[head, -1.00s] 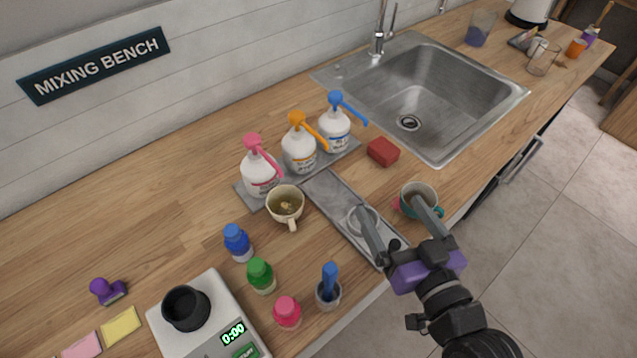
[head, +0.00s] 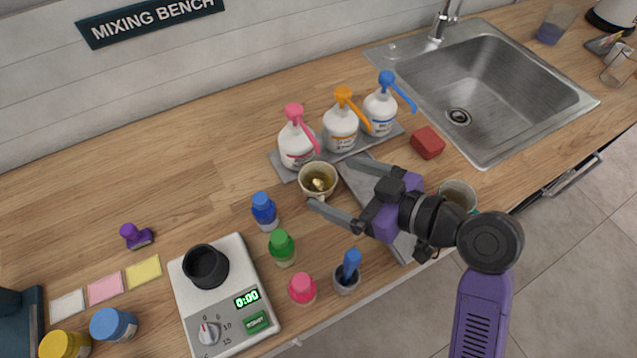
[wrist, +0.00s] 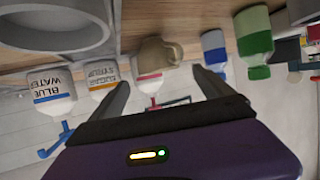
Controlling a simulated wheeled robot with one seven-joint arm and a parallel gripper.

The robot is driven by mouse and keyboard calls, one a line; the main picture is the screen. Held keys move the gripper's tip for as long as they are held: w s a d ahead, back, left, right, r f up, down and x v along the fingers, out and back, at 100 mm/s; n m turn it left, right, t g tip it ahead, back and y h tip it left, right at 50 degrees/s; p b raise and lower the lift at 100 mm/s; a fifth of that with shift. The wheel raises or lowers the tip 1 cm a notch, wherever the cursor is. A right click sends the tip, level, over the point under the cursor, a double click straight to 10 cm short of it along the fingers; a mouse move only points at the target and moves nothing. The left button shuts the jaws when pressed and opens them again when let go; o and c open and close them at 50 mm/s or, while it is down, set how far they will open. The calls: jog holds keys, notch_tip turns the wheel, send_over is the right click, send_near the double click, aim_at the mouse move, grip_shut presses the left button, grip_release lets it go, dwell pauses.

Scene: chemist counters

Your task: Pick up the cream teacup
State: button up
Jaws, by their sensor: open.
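The cream teacup (head: 318,181) stands upright by the front left of the pump-bottle tray, with dark yellowish liquid inside. In the wrist view the cream teacup (wrist: 158,52) appears upside down, ahead of and between the two fingers. My gripper (head: 332,184) is open, its fingers pointing left toward the cup. One finger lies near the cup's right side and the other near its front, by the handle. I cannot tell whether either finger touches it. The wrist view shows my gripper (wrist: 160,92) with nothing held.
Pump bottles with pink (head: 297,145), orange (head: 341,128) and blue (head: 380,110) tops stand behind the cup. A blue bottle (head: 264,212) and a green bottle (head: 281,248) stand front left.

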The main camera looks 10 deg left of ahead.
aim_at(305, 171)
jog(key=p+x, duration=0.1)
jog(key=x, duration=0.4)
jog(key=shift+w+a+f, duration=0.15)
jog(key=shift+a+f, duration=0.05)
jog(key=shift+f, duration=0.05)
jog(key=c, duration=1.8)
jog(key=shift+o, duration=0.2)
jog(key=shift+r, duration=0.25)
notch_tip(305, 171, up, 7)
jog(key=p, duration=0.5)
jog(key=shift+f, duration=0.1)
jog(key=s+d, duration=0.8)
jog(key=d, duration=0.5)
jog(key=s+d+p, duration=0.1)
jog(key=s+d, duration=0.7)
jog(key=d, duration=0.6)
jog(key=shift+s+p, duration=0.3)
jog(key=shift+s, duration=0.1)
jog(key=shift+d+f, duration=0.1)
jog(key=shift+d, duration=0.05)
